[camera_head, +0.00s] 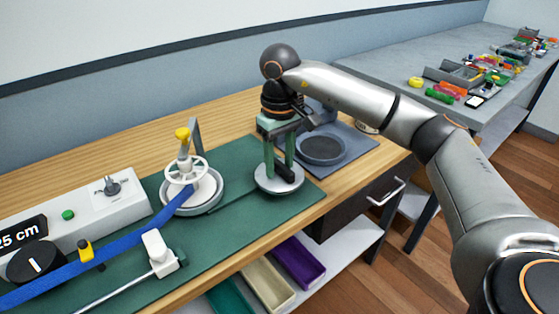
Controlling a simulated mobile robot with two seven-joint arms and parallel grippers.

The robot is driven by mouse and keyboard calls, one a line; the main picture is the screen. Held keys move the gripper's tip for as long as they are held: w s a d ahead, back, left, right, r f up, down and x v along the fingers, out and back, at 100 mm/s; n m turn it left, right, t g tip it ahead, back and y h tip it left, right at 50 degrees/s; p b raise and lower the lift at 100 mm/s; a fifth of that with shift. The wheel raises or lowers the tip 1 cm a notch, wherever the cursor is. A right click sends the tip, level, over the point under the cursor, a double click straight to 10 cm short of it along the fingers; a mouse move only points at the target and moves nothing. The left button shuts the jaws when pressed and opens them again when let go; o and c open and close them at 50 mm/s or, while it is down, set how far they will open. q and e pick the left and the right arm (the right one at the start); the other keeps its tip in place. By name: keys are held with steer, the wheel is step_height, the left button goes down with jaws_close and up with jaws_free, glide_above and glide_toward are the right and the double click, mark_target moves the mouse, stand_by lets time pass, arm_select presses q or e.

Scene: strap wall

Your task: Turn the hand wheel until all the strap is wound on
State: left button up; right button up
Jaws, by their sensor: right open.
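The white spoked hand wheel (185,171) stands on a round grey base on the green mat (226,225). A yellow knob (182,134) stands up above it. The blue strap (130,237) runs from the wheel's drum down to the lower left and out of the picture. My right gripper (279,170) is open and points down, right of the wheel and apart from it. Its greenish fingers are above a round grey disc (266,183) with a dark part on it; whether they touch it I cannot tell. My left gripper is not in view.
A white console (77,215) with a black dial and a "25 cm" label is at the left. A rod with a white block (158,250) lies in front of the strap. A grey dish (322,149) sits behind my right gripper. A cluttered grey table (400,62) stands beyond.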

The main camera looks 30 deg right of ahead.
jaws_close()
stand_by(0.5)
steer(key=shift+m, duration=0.3)
